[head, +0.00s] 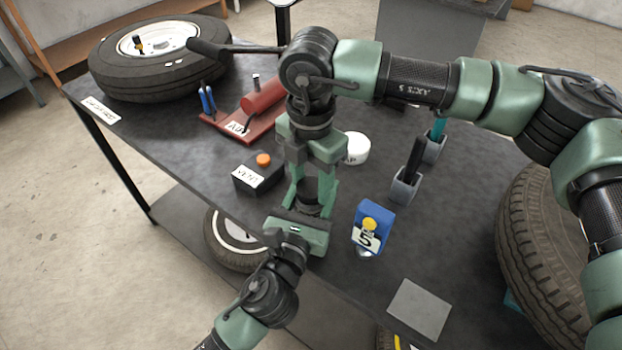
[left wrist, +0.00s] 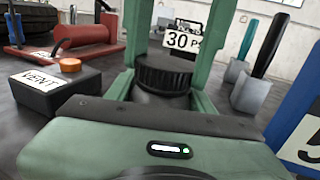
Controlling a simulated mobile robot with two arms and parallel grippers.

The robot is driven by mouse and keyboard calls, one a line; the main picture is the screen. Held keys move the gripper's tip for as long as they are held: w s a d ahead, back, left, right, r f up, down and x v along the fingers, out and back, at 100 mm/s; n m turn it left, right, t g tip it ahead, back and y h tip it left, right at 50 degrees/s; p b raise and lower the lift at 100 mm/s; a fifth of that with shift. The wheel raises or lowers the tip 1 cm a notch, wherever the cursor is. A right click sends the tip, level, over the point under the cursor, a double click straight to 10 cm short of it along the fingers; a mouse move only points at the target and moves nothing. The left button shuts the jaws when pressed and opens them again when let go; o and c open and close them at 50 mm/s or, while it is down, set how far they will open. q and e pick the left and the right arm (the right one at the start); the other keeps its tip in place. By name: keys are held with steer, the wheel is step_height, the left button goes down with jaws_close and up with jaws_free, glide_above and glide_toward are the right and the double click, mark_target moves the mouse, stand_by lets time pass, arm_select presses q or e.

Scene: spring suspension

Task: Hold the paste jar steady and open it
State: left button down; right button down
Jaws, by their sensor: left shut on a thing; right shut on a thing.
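The paste jar shows as a dark, round piece (head: 312,192) between my grippers at the front edge of the dark table (head: 430,245). In the left wrist view its black ribbed lid (left wrist: 165,74) is upright. My right gripper (head: 311,184) comes down from above, with green fingers on either side of the jar, and is shut on it around the lid. My left gripper (head: 308,208) reaches in from the front, below the right one, and is shut on the jar body, which is mostly hidden by its green housing.
A black VENT block (head: 260,175) with an orange button stands left of the jar. A blue box (head: 373,228) marked 5 stands right. Behind are a red cylinder (head: 264,97), a white round container (head: 356,148) and grey holders (head: 404,188).

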steer(key=n, duration=2.1)
steer(key=shift+r, duration=0.1)
steer(key=n, duration=0.6)
steer(key=shift+n, duration=0.4)
steer(key=n, duration=0.6)
steer(key=shift+n, duration=0.4)
steer(key=n, duration=1.6)
steer(key=shift+r, duration=0.1)
